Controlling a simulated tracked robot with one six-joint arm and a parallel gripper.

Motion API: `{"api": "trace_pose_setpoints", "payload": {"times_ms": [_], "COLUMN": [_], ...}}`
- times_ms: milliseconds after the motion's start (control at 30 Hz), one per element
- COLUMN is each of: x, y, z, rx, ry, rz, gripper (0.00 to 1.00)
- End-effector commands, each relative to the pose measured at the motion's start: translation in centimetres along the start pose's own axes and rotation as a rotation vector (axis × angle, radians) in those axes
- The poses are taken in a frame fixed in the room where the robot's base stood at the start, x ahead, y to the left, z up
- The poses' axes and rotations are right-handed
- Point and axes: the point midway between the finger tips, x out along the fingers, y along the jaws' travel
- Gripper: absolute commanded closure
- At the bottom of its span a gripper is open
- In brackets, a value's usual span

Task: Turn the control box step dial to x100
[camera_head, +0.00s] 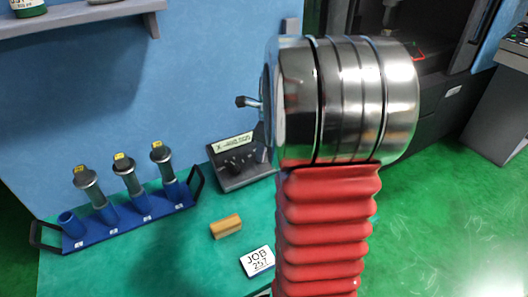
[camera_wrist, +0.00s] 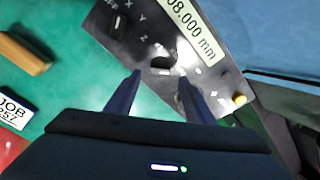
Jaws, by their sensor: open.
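The control box (camera_wrist: 205,45) is a dark, sloped panel with a display reading "08.000 mm" at its visible end. It also shows in the head view (camera_head: 226,180), partly hidden by my arm. One dial (camera_wrist: 118,26) has the letters X, Y, Z beside it. A second dark dial, seemingly the step dial (camera_wrist: 161,63), shows a pale mark; the labels around it are too blurred to read, so its setting cannot be told. My gripper (camera_wrist: 159,76) is open, its fingertips on either side of this dial in the wrist view. Contact cannot be told. The head view hides the gripper.
A yellow button (camera_wrist: 239,99) is on the box near the right finger. A wooden block (camera_head: 226,226) and a JOB 257 card (camera_head: 257,261) lie on the green bench. A blue rack (camera_head: 130,222) with several tool holders stands left. A blue wall rises behind.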

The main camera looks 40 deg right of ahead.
Motion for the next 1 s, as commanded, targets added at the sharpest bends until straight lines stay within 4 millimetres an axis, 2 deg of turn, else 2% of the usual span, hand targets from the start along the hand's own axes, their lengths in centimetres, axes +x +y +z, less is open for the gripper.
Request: {"api": "trace_pose_setpoints", "payload": {"times_ms": [33, 300, 500, 700, 1000], "x": [-1.1, -5.8, -8.7, -9.8, -9.8], "y": [-0.1, -0.1, 0.0, 0.0, 0.1], "z": [0.0, 0.0, 0.0, 0.0, 0.0], "rx": [0.0, 0.0, 0.0, 0.0, 0.0], "ry": [-0.001, -0.001, 0.0, 0.001, 0.001], "rz": [-0.003, -0.004, -0.001, 0.0, 0.001], "gripper": [0.52, 0.52, 0.52, 0.52, 0.52]}}
